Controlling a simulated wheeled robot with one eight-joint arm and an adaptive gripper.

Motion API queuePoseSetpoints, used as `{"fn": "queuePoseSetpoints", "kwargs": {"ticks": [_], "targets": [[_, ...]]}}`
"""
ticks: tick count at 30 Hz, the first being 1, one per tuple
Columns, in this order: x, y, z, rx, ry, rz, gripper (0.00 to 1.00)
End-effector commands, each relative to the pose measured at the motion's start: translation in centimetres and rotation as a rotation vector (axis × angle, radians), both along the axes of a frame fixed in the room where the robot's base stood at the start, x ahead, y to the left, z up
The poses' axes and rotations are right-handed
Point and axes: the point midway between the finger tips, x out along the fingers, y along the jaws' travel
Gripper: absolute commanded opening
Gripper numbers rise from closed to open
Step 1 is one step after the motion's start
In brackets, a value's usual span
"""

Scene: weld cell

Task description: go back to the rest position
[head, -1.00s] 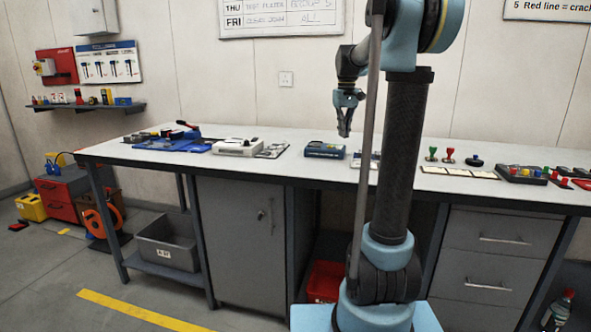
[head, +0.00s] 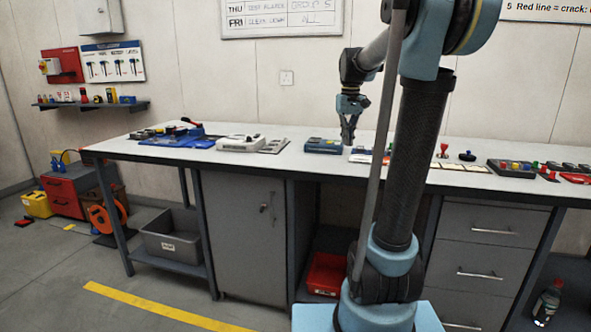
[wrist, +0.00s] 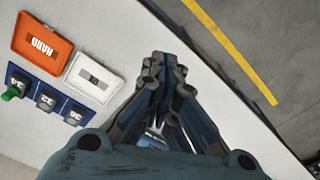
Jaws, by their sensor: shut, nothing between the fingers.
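My gripper (head: 348,140) is above the workbench (head: 270,185) in the head view, fingers pointing down, between a dark blue box and the column of my arm. In the wrist view my gripper (wrist: 165,80) has its fingers drawn together, with nothing seen held between them. The bench top lies below it, and the bench edge runs diagonally beside the fingers.
A dark blue box (head: 323,146) stands near my gripper. In the wrist view an orange case (wrist: 43,40), a white case (wrist: 95,76) and a blue holder (wrist: 57,98) lie to the left. A white device (head: 240,142) and blue tray (head: 190,141) stand farther left. Floor is clear in front.

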Motion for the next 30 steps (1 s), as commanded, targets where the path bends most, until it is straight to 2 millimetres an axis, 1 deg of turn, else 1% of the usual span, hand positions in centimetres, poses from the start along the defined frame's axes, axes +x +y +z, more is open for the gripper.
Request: {"fn": "queuePoseSetpoints", "kwargs": {"ticks": [1,5,9,14,18,23,30], "targets": [[-1.1,-0.1,-0.3,0.0,-0.004,-0.005,0.0],[-4.2,-0.2,-1.5,0.001,-0.018,-0.024,0.0],[-8.1,-0.3,-3.3,0.002,-0.038,-0.049,0.0],[-12.4,-0.5,-5.7,0.004,-0.061,-0.079,0.0],[-16.1,-0.6,-8.3,0.006,-0.079,-0.103,0.0],[-20.0,-0.6,-11.5,0.009,-0.101,-0.129,0.0],[-25.3,-0.6,-17.1,0.015,-0.134,-0.169,0.0]]}}
